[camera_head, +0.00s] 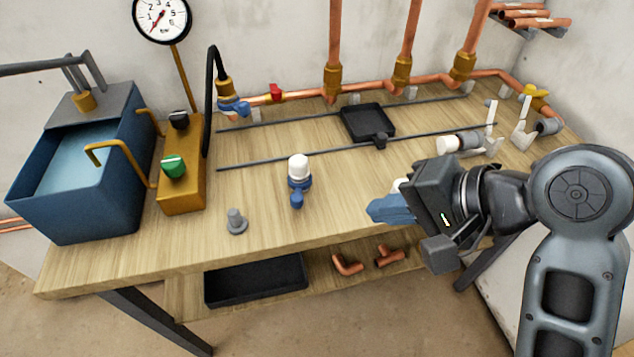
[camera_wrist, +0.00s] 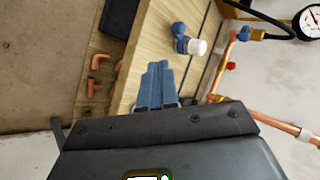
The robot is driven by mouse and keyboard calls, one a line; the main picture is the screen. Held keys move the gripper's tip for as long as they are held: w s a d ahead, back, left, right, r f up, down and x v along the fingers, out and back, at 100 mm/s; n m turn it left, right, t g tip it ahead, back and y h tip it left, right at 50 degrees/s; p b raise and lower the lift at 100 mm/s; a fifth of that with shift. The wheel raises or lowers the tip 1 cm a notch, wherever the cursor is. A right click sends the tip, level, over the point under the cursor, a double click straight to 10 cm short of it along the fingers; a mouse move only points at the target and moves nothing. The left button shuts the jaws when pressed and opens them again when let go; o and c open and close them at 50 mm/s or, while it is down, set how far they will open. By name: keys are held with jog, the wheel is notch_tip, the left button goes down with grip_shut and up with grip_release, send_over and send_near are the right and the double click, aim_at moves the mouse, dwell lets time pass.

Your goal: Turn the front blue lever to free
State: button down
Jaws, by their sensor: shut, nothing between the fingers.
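A white-capped fitting (camera_head: 298,167) with a blue body stands on the wooden bench. A small blue lever (camera_head: 297,198) sticks out from its front, toward the bench's front edge. In the wrist view, the blue lever (camera_wrist: 179,29) and the white cap (camera_wrist: 197,47) show beyond my fingertips. Another blue lever (camera_head: 235,107) sits at the back, on the pipe below a brass fitting. My gripper (camera_head: 372,210) has blue fingers, shut and empty, above the bench to the right of the white-capped fitting and apart from it. It also shows in the wrist view (camera_wrist: 158,66).
A grey peg (camera_head: 236,221) stands left of the fitting. A black tray (camera_head: 368,122) sits on rails (camera_head: 300,153) behind it. The yellow block (camera_head: 181,185) and blue tank (camera_head: 92,195) stand at left. Copper pipes with a red lever (camera_head: 276,93) run along the back.

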aim_at(293, 205)
jog(key=x, duration=0.4)
jog(key=r+x, duration=0.1)
jog(key=x, duration=0.3)
jog(key=a+b+x, duration=0.1)
jog(key=x, duration=0.3)
jog(key=shift+w+a+r, duration=0.1)
jog(key=shift+w+r, duration=0.05)
jog(key=shift+w, duration=0.25)
jog(key=shift+w+a, duration=0.25)
jog(key=shift+a, duration=0.2)
jog(key=p, duration=0.1)
jog(key=a+m+p, duration=0.1)
jog(key=p, duration=0.1)
jog(key=shift+s+a+r+t+h, duration=0.1)
jog(key=shift+s+r+t+h, duration=0.2)
jog(key=shift+t, duration=0.1)
jog(key=shift+a+f+m+p, duration=0.15)
jog(key=shift+a+m+p, duration=0.2)
jog(key=shift+p, duration=0.6)
jog(key=shift+a+f, duration=0.2)
jog(key=shift+a, duration=0.05)
jog(key=shift+d, duration=0.15)
